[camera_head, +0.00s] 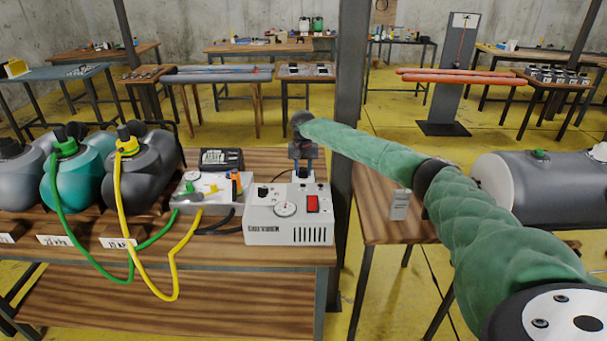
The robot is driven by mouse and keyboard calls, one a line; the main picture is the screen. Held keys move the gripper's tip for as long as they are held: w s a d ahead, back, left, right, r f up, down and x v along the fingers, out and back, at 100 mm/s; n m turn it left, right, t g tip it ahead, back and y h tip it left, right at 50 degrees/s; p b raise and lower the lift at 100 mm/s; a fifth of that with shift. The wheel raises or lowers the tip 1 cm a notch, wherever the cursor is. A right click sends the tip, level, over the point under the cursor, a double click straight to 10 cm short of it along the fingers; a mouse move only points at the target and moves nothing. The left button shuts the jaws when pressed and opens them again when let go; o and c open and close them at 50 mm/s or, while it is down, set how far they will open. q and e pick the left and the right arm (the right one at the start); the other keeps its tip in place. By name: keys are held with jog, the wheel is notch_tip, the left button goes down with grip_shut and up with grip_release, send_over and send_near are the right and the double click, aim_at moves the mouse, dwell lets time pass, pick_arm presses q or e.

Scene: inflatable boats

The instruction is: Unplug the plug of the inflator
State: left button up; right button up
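The inflator (285,217) is a white box with a round gauge and a red switch, near the right end of the wooden bench. A black cable (282,174) shows behind it. My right gripper (303,173) points down at the back top edge of the inflator, right of its middle. Its fingertips are small and partly hidden there, so I cannot tell whether they are open or hold the plug. The plug itself cannot be made out. My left gripper is not in view.
A smaller box with valves (205,190) stands left of the inflator. A yellow hose (172,270) and a green hose (85,262) hang before the bench (200,250). A dark post (349,130) rises close to my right gripper. A grey tank (545,190) lies at right.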

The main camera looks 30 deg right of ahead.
aim_at(303, 169)
grip_shut()
jog(key=shift+r, duration=0.2)
jog(key=shift+r, duration=0.65)
jog(key=shift+r, duration=0.15)
jog(key=shift+r+p, duration=0.4)
jog(key=shift+r, duration=1.6)
